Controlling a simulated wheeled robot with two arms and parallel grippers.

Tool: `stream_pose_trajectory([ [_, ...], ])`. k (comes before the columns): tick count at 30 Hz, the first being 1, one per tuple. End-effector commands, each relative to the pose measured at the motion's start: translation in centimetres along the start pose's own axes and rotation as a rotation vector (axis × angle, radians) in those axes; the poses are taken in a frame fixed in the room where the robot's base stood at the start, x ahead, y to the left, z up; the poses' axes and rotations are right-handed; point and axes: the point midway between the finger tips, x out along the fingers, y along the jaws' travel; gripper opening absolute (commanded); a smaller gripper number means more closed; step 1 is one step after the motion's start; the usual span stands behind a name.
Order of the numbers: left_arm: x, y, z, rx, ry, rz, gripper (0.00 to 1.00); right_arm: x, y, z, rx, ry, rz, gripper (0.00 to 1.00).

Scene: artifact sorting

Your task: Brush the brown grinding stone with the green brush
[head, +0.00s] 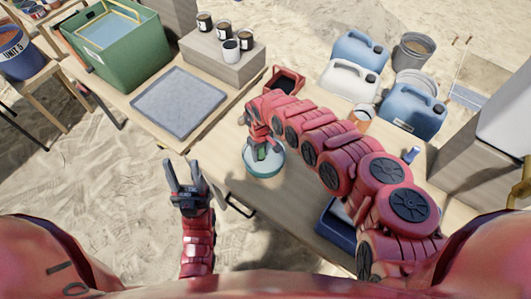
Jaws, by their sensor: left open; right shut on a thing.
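My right gripper (262,142) reaches down over a round pale teal-rimmed bowl (264,170) on the table. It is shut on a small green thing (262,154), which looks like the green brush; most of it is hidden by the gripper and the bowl. I cannot tell whether it touches the bowl. My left gripper (184,176) is open and empty, in front of the table edge, left of the bowl. I cannot make out the brown grinding stone; my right arm covers part of the table.
A grey flat tray (180,103), a green crate (118,45) and a box with several cups (215,58) stand at the left. A red tray (285,80) lies behind my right arm. Blue and white jugs (350,78) stand at the back right. A blue bin (335,229) sits front right.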

Motion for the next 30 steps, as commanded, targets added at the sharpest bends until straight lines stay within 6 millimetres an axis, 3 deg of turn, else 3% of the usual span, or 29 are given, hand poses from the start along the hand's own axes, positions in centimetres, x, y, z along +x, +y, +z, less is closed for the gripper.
stream_pose_trajectory([
  [5, -0.1, 0.0, 0.0, 0.000, 0.000, 0.000, 0.50, 0.1, -0.4, -0.1, -0.001, -0.001, -0.002, 0.00],
  [19, 1.1, -0.1, -0.2, 0.000, 0.000, 0.000, 0.50, -0.2, 2.3, 1.4, 0.000, 0.000, -0.001, 0.00],
  [30, 1.1, -0.1, -0.2, 0.000, 0.000, 0.000, 0.50, -0.2, 2.5, 1.5, -0.001, 0.001, -0.001, 0.00],
])
